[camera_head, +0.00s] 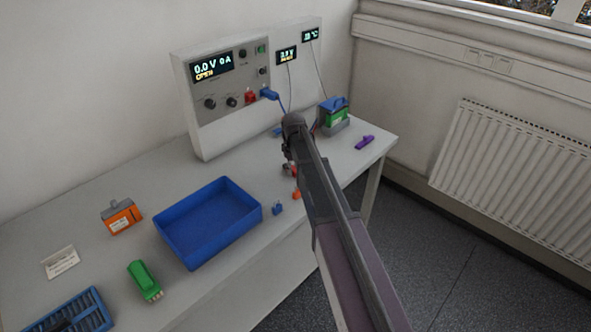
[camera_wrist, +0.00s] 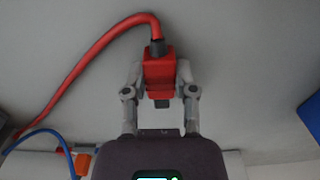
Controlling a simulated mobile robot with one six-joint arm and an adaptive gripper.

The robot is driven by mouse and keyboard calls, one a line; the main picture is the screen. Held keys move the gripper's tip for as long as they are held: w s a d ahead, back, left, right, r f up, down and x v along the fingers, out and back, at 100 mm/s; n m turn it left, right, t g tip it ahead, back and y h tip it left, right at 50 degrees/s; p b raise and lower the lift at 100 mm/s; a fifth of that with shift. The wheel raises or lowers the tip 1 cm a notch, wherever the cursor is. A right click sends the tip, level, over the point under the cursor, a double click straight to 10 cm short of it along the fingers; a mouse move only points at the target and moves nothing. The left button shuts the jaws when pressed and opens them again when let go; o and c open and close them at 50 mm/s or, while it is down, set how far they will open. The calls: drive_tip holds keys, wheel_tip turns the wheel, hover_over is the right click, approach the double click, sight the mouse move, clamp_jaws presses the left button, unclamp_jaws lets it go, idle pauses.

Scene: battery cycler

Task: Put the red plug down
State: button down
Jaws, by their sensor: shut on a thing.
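The red plug (camera_wrist: 158,75) is between the two fingers of my gripper (camera_wrist: 160,82) in the wrist view, with a thick red cable running from its end to the left. My gripper is shut on it. In the head view my gripper (camera_head: 290,168) is over the table's right part, in front of the cycler panel, and my arm hides most of it. Only a small bit of red shows there. The pale tabletop lies behind the plug in the wrist view; I cannot tell whether the plug touches it.
The table (camera_head: 95,205) holds a blue tray (camera_head: 208,225), an orange battery (camera_head: 121,216), a green connector (camera_head: 145,281) and a small blue piece (camera_head: 278,209). The cycler panel (camera_head: 222,98) stands behind. A green-blue battery (camera_head: 335,115) and a purple piece (camera_head: 365,142) are at the right.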

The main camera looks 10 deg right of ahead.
sight(294, 170)
drive_tip(key=shift+f, duration=0.15)
drive_tip(key=shift+c, duration=2.1)
unclamp_jaws()
wheel_tip(294, 170, up, 12)
drive_tip(key=p, duration=1.2)
drive_tip(key=shift+r, duration=0.2)
drive_tip(key=shift+s, duration=0.1)
drive_tip(key=s+d+m, duration=0.2)
drive_tip(key=s+m, duration=0.5)
drive_tip(key=s, duration=1.9)
drive_tip(key=shift+s+d, duration=0.4)
